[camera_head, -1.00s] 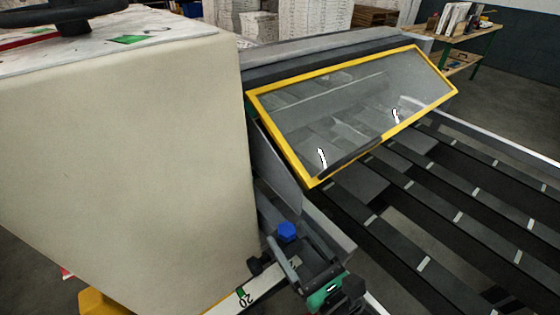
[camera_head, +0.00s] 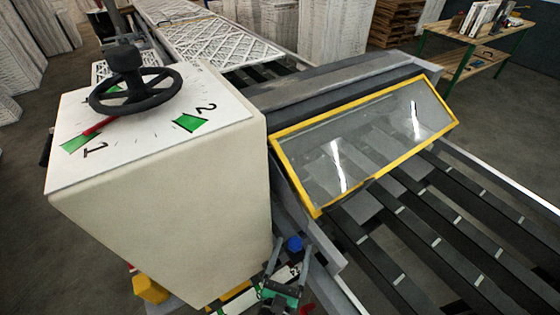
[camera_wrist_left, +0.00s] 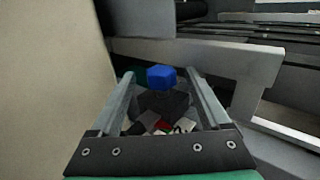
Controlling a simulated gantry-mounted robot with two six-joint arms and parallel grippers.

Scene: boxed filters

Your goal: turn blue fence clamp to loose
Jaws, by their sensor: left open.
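The blue fence clamp (camera_head: 294,243) is a small blue knob low in the middle of the head view, beside the big cream housing. In the left wrist view the blue clamp (camera_wrist_left: 161,77) sits on a dark block, between and beyond the two fingers. My left gripper (camera_head: 291,247) is at the bottom of the head view, its fingers pointing up toward the clamp. In the left wrist view my left gripper (camera_wrist_left: 160,78) is open, with a finger on each side of the clamp. Whether a finger touches it I cannot tell. My right gripper is not in view.
The cream housing (camera_head: 165,210) with a black handwheel (camera_head: 135,92) stands close on the left. A yellow-framed clear guard (camera_head: 365,140) and dark conveyor slats (camera_head: 440,235) lie to the right. A grey rail end (camera_wrist_left: 225,65) is close right of the fingers.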

